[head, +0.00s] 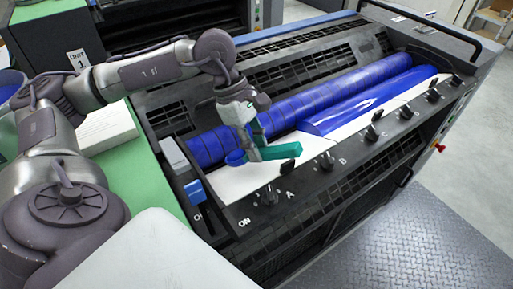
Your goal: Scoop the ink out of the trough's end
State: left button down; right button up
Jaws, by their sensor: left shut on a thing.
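My left gripper (253,146) is shut on a teal tool (281,151), which looks like a scoop or scraper, and holds it low over the left part of the ink trough. The trough's sloping white plate (240,182) is mostly bare on the left. Glossy blue ink (365,103) lies along the trough's right part, beside the long blue roller (295,107). A small blue patch (235,158) shows left of the gripper's fingers; I cannot tell whether it is ink on the tool or in the trough. My right gripper is not in view.
A row of black knobs (327,160) runs along the trough's front edge. A blue block (194,191) sits at its left end. A white paper stack (106,130) and a dark blue container (10,84) are at left. Clear metal floor plate (420,235) lies in front.

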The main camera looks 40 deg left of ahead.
aim_at(267, 149)
pick_arm(q)
notch_tip(267, 149, up, 6)
jog(key=p, duration=0.3)
jog(key=shift+w+f, duration=0.1)
jog(key=shift+r+p, duration=0.3)
jog(key=shift+r, duration=0.2)
